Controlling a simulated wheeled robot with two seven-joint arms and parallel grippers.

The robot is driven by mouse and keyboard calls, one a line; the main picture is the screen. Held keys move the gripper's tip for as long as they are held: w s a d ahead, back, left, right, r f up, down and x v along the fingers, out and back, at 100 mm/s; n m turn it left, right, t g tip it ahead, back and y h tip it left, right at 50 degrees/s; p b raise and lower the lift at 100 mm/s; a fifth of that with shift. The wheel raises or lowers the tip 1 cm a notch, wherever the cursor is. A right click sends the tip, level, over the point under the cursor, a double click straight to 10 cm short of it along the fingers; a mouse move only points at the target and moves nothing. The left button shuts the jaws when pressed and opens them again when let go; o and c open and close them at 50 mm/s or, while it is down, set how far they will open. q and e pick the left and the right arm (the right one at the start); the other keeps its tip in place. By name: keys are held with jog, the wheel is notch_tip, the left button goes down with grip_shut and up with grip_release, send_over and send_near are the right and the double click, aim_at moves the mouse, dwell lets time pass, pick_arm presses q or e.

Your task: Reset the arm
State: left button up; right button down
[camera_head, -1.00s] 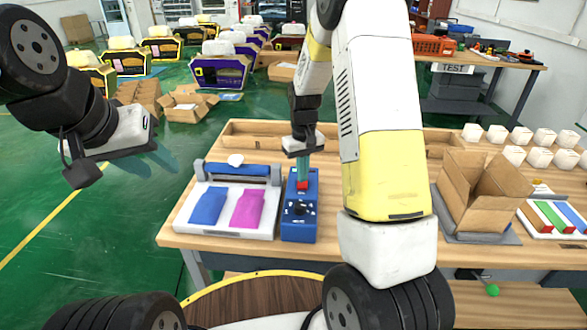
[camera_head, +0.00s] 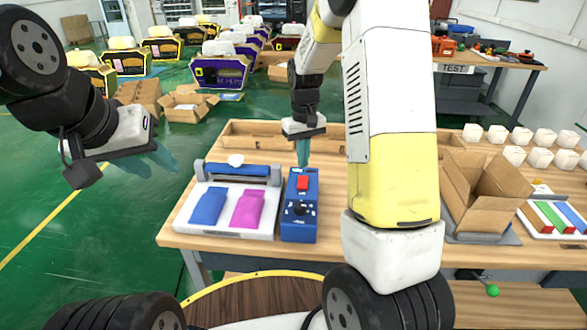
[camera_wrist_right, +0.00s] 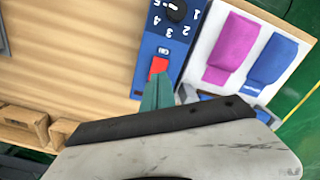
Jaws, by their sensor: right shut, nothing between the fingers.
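My right gripper (camera_head: 303,153) hangs over the table with its teal fingers together and empty. Its tips are above the far end of a blue control box (camera_head: 298,232), near the red switch (camera_head: 302,183), and look apart from it. The right wrist view shows the shut fingers (camera_wrist_right: 157,92) close to the red switch (camera_wrist_right: 158,66) and the box's numbered dial (camera_wrist_right: 176,10). My left gripper (camera_head: 160,158) is at the left over the green floor, its teal fingers apart and empty.
A white press (camera_head: 190,222) with a blue and a magenta pouch stands left of the box. At the right are an open cardboard box (camera_head: 487,195), several white cubes (camera_head: 522,136) and a tray of coloured bars (camera_head: 548,222). My right arm covers the table's middle.

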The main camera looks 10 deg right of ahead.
jog(key=s+a+r+m+t+y, duration=0.1)
jog(key=s+r+t+y, duration=0.15)
jog(key=s+r, duration=1)
jog(key=s+a+r+m+t, duration=0.1)
jog(key=s+r+t, duration=0.2)
jog(key=s+r, duration=0.3)
jog(key=s, duration=0.5)
jog(key=shift+s+t, duration=0.35)
jog(key=shift+s, duration=0.05)
jog(key=c, duration=2.2)
grip_release()
jog(key=shift+a, duration=0.1)
